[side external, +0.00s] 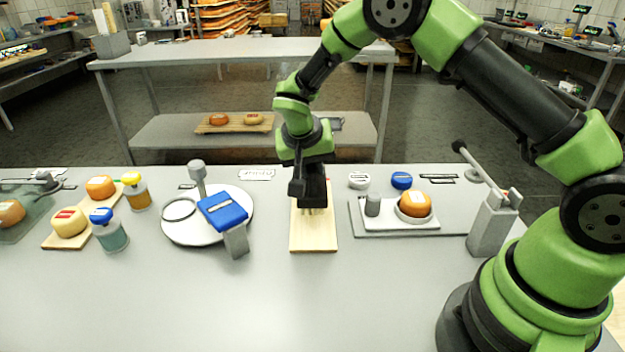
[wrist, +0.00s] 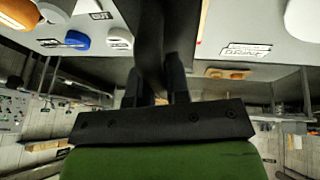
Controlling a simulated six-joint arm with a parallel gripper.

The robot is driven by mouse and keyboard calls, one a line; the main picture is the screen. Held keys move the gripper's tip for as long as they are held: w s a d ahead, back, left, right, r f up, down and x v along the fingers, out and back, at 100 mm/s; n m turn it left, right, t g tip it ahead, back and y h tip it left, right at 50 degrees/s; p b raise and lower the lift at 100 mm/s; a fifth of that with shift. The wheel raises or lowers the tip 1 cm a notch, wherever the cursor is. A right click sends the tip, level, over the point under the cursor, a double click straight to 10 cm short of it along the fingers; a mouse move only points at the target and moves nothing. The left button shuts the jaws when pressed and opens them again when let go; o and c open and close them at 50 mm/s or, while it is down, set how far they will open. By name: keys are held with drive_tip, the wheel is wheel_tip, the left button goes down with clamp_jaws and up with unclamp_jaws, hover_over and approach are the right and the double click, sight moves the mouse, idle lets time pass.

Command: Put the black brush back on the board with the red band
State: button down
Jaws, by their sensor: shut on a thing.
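My gripper (side external: 313,200) points down over a pale wooden board (side external: 313,243) near the middle of the table. In the wrist view my gripper (wrist: 157,82) is shut on a dark upright thing, the black brush (wrist: 167,35). In the side view the brush is hard to separate from the black fingers, with pale bristle-like tips at its lower end, low over the board. I cannot tell whether it touches the board. A little red shows at the board's back edge; my gripper hides much of that part.
Left of the board are a round white plate (side external: 180,232) and a blue-topped grey stand (side external: 223,210). Right of it are a grey tray (side external: 450,232) with an orange cheese (side external: 415,204), and blue (side external: 401,180) and white (side external: 359,180) round items. The table front is clear.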

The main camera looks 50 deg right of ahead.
drive_tip(key=shift+f, duration=1.55)
drive_tip(key=shift+f, duration=0.15)
drive_tip(key=c, duration=1.1)
unclamp_jaws()
drive_tip(key=v, duration=1.2)
drive_tip(key=s+r+n+t+y, duration=0.2)
drive_tip(key=s+r+y, duration=0.1)
drive_tip(key=s+r, duration=0.85)
drive_tip(key=s+a+r+n+t+y, duration=0.1)
drive_tip(key=s+r+n+t+y, duration=0.1)
drive_tip(key=s, duration=1)
drive_tip(key=shift+r+n+t+y, duration=0.25)
drive_tip(key=shift+n+t+y, duration=0.05)
drive_tip(key=shift+t+y, duration=0.45)
